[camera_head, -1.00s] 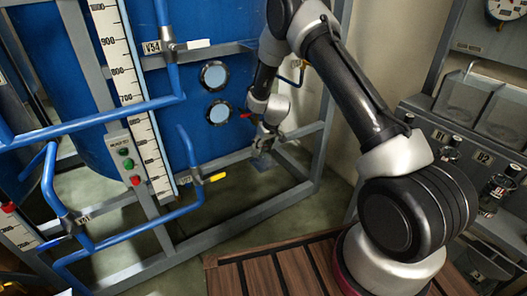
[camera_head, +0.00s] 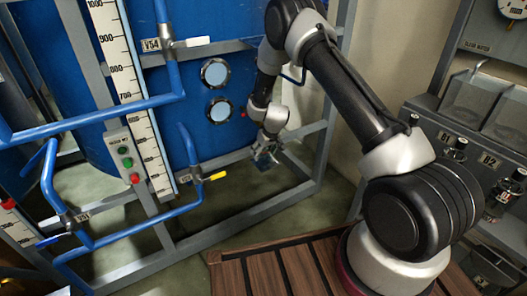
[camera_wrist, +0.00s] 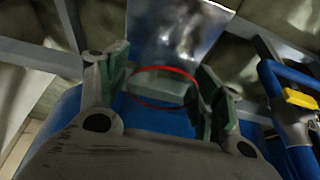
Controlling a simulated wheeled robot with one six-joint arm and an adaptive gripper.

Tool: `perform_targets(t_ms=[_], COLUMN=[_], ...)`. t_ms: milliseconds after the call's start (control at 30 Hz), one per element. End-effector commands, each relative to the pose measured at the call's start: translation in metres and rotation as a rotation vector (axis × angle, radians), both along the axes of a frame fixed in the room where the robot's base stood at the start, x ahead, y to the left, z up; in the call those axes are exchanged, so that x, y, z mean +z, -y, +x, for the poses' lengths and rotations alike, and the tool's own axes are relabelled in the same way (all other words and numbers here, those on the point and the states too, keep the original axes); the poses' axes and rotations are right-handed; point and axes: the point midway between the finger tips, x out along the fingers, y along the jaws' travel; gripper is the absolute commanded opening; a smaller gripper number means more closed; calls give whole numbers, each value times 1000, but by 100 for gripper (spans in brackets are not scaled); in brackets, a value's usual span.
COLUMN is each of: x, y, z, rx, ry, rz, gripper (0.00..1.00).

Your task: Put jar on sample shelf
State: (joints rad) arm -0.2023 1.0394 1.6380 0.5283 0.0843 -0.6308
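A clear jar with a red ring (camera_wrist: 163,72) lies between the fingers of my gripper (camera_wrist: 162,88) in the wrist view. The finger pads sit at its two sides and appear to touch it. The jar's clear body (camera_wrist: 175,35) extends beyond the fingertips. In the head view my gripper (camera_head: 265,153) is low beside the blue tank, in front of the grey frame; the jar is too small to make out surely there.
The blue tank (camera_head: 170,90) with blue pipes and a yellow-handled valve (camera_head: 217,176) is at left. Grey frame bars (camera_head: 255,208) run around the gripper. A slatted brown platform (camera_head: 285,272) is at the bottom. Clear bins (camera_head: 470,95) sit on the right rack.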

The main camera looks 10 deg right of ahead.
Motion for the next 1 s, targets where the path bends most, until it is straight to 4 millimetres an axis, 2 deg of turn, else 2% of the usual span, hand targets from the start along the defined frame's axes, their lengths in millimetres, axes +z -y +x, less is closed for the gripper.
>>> perform_targets(t_ms=[233,367,800,1000], x=[1,11,94,112], y=[0,1,12,14], z=[0,-2,-36,-43], rx=[0,-1,1,0], ry=[0,1,1,0], rz=[0,1,0,0], gripper=[67,67,67,67])
